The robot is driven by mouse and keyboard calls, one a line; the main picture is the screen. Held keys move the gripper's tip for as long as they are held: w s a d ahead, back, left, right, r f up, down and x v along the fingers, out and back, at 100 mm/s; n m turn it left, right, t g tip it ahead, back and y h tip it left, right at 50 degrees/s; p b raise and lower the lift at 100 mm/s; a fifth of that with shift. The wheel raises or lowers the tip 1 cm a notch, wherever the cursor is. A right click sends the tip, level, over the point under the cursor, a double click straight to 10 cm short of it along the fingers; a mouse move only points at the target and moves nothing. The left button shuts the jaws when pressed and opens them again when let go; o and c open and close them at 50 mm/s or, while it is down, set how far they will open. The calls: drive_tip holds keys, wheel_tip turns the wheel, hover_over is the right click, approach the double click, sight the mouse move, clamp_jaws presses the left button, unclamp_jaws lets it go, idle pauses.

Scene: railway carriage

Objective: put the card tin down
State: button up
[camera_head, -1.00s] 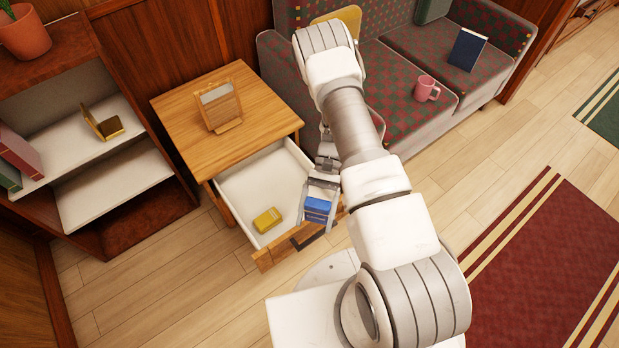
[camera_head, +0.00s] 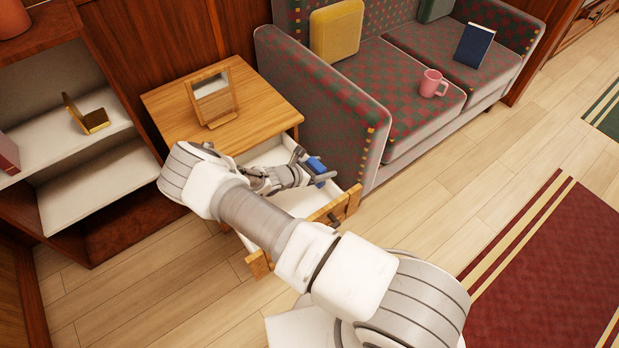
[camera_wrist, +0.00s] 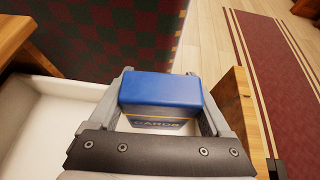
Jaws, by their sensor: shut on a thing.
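The card tin (camera_head: 318,165) is a blue box, held in my gripper (camera_head: 312,167) over the right side of the open drawer. In the wrist view, the tin (camera_wrist: 160,88) sits between both fingers, its blue end up and part of the word "CARDS" showing on its side. The drawer (camera_head: 304,201) is pulled out of a wooden side table (camera_head: 255,112); its white inside also shows in the wrist view (camera_wrist: 62,125). I cannot tell whether the tin touches the drawer floor. My arm hides the drawer's left part.
A small framed mirror (camera_head: 213,98) stands on the table. The checkered sofa (camera_head: 325,115) is close on the right, with a pink mug (camera_head: 431,84) and a dark blue book (camera_head: 474,46). A shelf unit (camera_head: 95,180) holding an open golden case (camera_head: 92,121) stands on the left.

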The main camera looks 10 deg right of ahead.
drive_tip(key=shift+n+t+y, duration=0.5)
drive_tip(key=shift+n+t, duration=0.3)
drive_tip(key=shift+n, duration=0.1)
drive_tip(key=a+f, duration=0.1)
drive_tip(key=w+a+f, duration=0.1)
drive_tip(key=f+b, duration=0.1)
drive_tip(key=shift+w+a, duration=0.25)
drive_tip(key=shift+a, duration=0.15)
drive_tip(key=shift+w+a+f, duration=0.2)
drive_tip(key=shift+a+f, duration=0.05)
drive_tip(key=shift+a, duration=0.1)
drive_tip(key=shift+n, duration=0.3)
drive_tip(key=shift+s+a+r, duration=0.1)
drive_tip(key=shift+f+b, duration=2.3)
drive_tip(key=shift+f, duration=1)
drive_tip(key=shift+f, duration=0.25)
drive_tip(key=o, duration=1.3)
drive_tip(key=p+v, duration=0.1)
drive_tip(key=v, duration=0.4)
drive_tip(key=p+v, duration=0.2)
drive_tip(key=v, duration=0.4)
drive_tip(key=p+v, duration=0.2)
drive_tip(key=v, duration=0.4)
drive_tip(key=shift+s, duration=0.35)
